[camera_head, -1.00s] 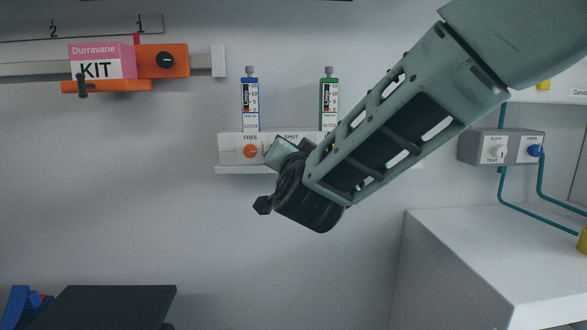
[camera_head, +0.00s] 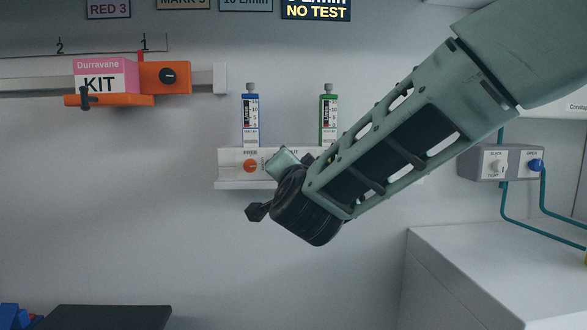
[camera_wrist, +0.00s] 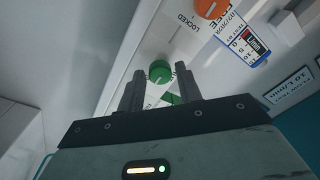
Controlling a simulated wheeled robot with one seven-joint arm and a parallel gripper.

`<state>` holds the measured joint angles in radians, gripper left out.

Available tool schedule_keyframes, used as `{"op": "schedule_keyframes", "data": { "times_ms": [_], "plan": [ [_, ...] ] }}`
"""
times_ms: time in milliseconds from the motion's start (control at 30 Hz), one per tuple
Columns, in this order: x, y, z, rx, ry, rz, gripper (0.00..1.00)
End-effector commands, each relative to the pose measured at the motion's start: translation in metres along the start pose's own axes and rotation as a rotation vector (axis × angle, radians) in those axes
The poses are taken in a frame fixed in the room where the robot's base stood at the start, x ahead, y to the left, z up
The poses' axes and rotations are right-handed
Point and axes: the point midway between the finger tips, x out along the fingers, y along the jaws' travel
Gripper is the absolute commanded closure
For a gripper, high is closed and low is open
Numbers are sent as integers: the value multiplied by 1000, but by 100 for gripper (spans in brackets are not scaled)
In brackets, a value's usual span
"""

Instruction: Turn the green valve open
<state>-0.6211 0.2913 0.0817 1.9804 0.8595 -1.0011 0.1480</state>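The green valve (camera_wrist: 160,71) is a round knob on a white panel in the wrist view. My gripper (camera_wrist: 159,76) is open, its two dark fingers apart, with the knob between or just beyond their tips. I cannot tell whether a finger touches it. In the head view my arm hides the green valve and the fingertips. A green-labelled gauge tube (camera_head: 329,119) stands above the white panel (camera_head: 230,172) there.
An orange knob (camera_head: 250,166) and a blue-labelled gauge (camera_head: 250,120) are left of my wrist; the orange knob also shows in the wrist view (camera_wrist: 207,8). A grey box with knobs (camera_head: 510,163) and a white counter (camera_head: 450,250) are at right.

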Motion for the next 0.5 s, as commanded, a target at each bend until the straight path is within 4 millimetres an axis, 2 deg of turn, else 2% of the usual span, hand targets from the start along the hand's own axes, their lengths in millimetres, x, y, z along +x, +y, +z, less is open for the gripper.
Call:
{"op": "schedule_keyframes", "data": {
  "times_ms": [333,500],
  "plan": [
    [-1,0,0,0,1,-1,53],
    [-18,-1,0,0,-1,-3,53]
  ]
}}
